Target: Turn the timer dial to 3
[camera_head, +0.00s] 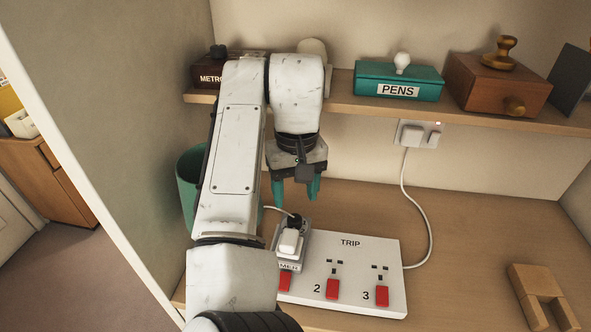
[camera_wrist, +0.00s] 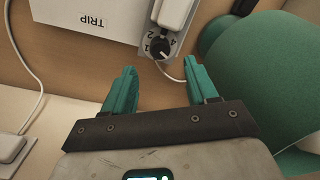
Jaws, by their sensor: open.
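The timer is a small grey block (camera_head: 303,254) at the left end of the white TRIP strip, with its label partly hidden by my arm. Its black dial (camera_head: 294,221) is at the far end, and a white plug (camera_head: 290,243) sits in front of it. In the wrist view the dial (camera_wrist: 160,49) shows a pale pointer mark and small numerals around it; the exact setting is too small to read. My gripper (camera_head: 297,197) is open and empty above and behind the dial. In the wrist view its teal fingertips (camera_wrist: 162,68) are apart, with the dial just beyond the gap.
The white TRIP strip (camera_head: 385,250) carries red switches and lies on the desk. A teal bin (camera_head: 190,175) stands left, close to my gripper in the wrist view (camera_wrist: 270,75). A shelf (camera_head: 350,107) with boxes overhangs behind. A white cable (camera_head: 410,200) runs to the wall socket.

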